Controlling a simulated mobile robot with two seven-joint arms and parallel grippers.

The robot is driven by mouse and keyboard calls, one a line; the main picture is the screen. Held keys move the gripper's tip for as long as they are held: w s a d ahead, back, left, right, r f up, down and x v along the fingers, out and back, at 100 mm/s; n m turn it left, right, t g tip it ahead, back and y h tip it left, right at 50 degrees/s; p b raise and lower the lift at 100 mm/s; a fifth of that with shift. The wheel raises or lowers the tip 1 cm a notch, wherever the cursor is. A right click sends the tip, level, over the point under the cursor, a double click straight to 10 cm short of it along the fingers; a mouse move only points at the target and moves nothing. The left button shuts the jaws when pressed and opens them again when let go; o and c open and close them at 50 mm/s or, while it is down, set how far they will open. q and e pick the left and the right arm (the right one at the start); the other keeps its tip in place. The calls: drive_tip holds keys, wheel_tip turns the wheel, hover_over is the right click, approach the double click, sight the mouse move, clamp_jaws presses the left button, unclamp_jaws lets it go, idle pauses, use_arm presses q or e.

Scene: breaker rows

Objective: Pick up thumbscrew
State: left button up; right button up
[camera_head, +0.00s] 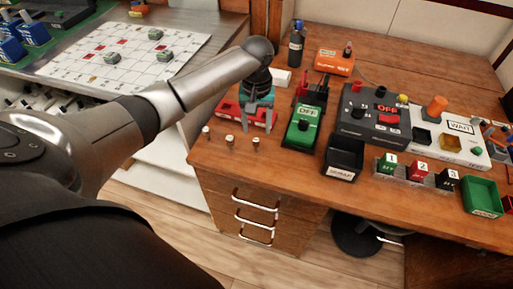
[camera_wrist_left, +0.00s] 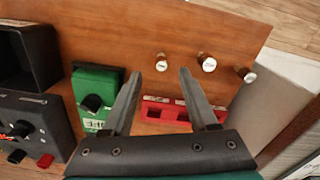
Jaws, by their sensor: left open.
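Three small light-topped thumbscrews stand at the front left of the wooden desk: a left one (camera_head: 206,131), a middle one (camera_head: 229,140) and a right one (camera_head: 256,143). In the wrist view they show beyond my fingers, one (camera_wrist_left: 161,62) between the tips in the picture, the others (camera_wrist_left: 207,62) and (camera_wrist_left: 245,73) to the right. My left gripper (camera_head: 258,124) is open and empty, pointing down above the desk, just behind the right thumbscrew. It also shows in the wrist view (camera_wrist_left: 160,75). I cannot tell its exact height. My right gripper is not in view.
A red holder (camera_head: 229,111) lies partly behind my left gripper. A green OFF switch box (camera_head: 302,128) stands close to its right, then a black bin (camera_head: 343,160) and a dark control box (camera_head: 374,117). The desk's front edge is close to the thumbscrews.

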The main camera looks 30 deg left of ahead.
sight(256, 140)
use_arm(q)
drive_tip(key=shift+w+a+f+b, duration=0.15)
drive_tip(key=shift+f+b, duration=0.5)
drive_tip(key=shift+f, duration=0.95)
drive_tip(key=shift+w+a+f+b, duration=0.1)
drive_tip(key=shift+f+b, duration=0.5)
drive_tip(key=shift+f, duration=0.95)
drive_tip(key=c, duration=0.4)
clamp_jaws()
